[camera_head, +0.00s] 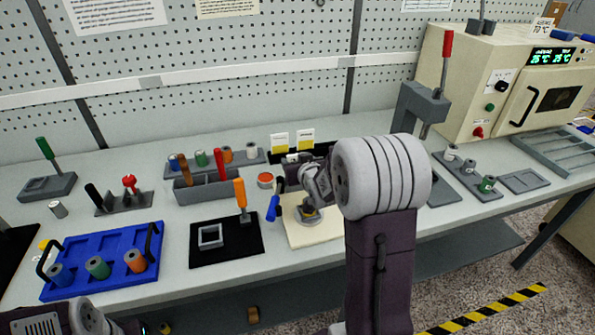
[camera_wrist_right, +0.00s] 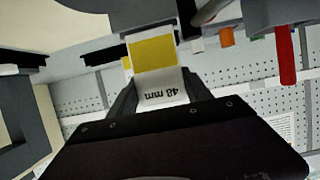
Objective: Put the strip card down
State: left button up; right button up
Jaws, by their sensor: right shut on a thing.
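The strip card (camera_wrist_right: 158,90) is white with a yellow band and reads "48 mm", upside down in the right wrist view. My right gripper (camera_wrist_right: 162,80) is shut on its white lettered end, one finger on each side. In the head view my right wrist hides most of the gripper. Two white-and-yellow cards show just behind it, a left one (camera_head: 279,142) and a right one (camera_head: 305,139); I cannot tell from that view which is held. Part of my left arm shows at the bottom left, but its gripper is out of frame.
A grey bin (camera_head: 207,190) and a row of spools stand left of the wrist. A black mat (camera_head: 227,252) holds a grey square frame and an orange-handled tool. A cream board (camera_head: 300,236) lies below the wrist. A blue tray (camera_head: 75,285) is at left, an oven (camera_head: 500,85) at right.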

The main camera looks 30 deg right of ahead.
notch_tip(320, 180, down, 2)
jog(key=shift+f, duration=0.15)
jog(key=shift+w+d+f, duration=0.1)
jog(key=shift+w+f, duration=0.05)
jog(key=shift+f, duration=0.25)
jog(key=shift+r, duration=0.1)
jog(key=shift+f+b, duration=0.2)
jog(key=shift+b, duration=0.1)
jog(key=o, duration=1.3)
